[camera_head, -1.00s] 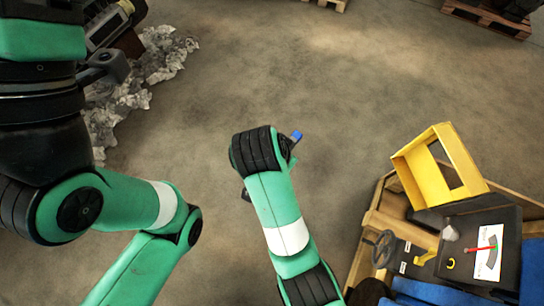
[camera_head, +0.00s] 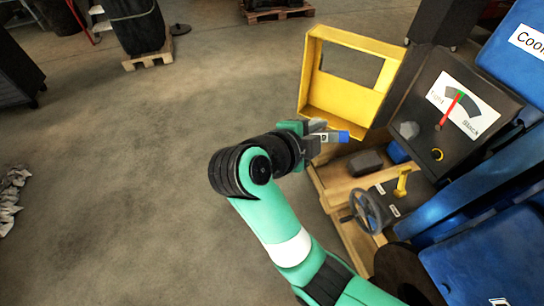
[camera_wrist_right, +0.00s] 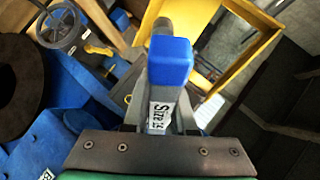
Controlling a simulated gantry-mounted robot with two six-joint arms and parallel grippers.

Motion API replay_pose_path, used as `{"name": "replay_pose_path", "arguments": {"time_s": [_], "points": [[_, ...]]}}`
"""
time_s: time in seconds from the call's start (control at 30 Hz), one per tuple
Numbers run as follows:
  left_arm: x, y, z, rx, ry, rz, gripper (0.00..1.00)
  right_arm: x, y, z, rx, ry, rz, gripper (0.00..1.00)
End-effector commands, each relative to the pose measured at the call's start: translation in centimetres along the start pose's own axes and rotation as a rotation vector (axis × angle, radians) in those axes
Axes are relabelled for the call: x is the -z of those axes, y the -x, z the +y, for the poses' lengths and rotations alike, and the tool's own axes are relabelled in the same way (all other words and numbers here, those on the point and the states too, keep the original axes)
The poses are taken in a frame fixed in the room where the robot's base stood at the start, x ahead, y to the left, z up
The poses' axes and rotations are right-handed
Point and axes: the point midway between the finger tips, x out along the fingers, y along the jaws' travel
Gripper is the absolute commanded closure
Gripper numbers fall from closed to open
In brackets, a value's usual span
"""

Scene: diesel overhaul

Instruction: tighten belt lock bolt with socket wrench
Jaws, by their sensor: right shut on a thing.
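My right gripper (camera_head: 318,137) is shut on a tool with a blue end (camera_head: 342,137), likely the socket wrench. In the right wrist view the tool's blue end (camera_wrist_right: 170,62) stands between the fingers, with a white label starting "Size" below it. The gripper is in front of the yellow frame (camera_head: 312,75), and contact cannot be told. A gauge (camera_head: 465,105) marked "Slack" on its right has a red needle pointing up near its green mark. I cannot make out the belt lock bolt. My left gripper is out of view.
A handwheel (camera_head: 368,210) and a yellow handle (camera_head: 402,181) sit on a dark panel below the gauge. A wooden base (camera_head: 322,190) and blue machine bodies (camera_head: 490,255) fill the right side. Open concrete floor (camera_head: 130,150) lies to the left.

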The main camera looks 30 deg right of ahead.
Motion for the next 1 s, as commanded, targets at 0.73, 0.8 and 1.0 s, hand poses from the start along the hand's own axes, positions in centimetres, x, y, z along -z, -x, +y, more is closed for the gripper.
{"name": "replay_pose_path", "arguments": {"time_s": [0.73,0.8,1.0], "points": [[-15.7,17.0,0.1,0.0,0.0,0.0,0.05,9.8,-8.8,12.2,0.177,-0.375,1.017,1.0],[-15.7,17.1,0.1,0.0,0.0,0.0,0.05,10.0,-8.7,12.2,0.179,-0.376,1.031,1.0],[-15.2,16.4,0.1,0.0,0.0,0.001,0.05,10.2,-8.5,11.8,0.173,-0.329,1.039,1.0]]}}
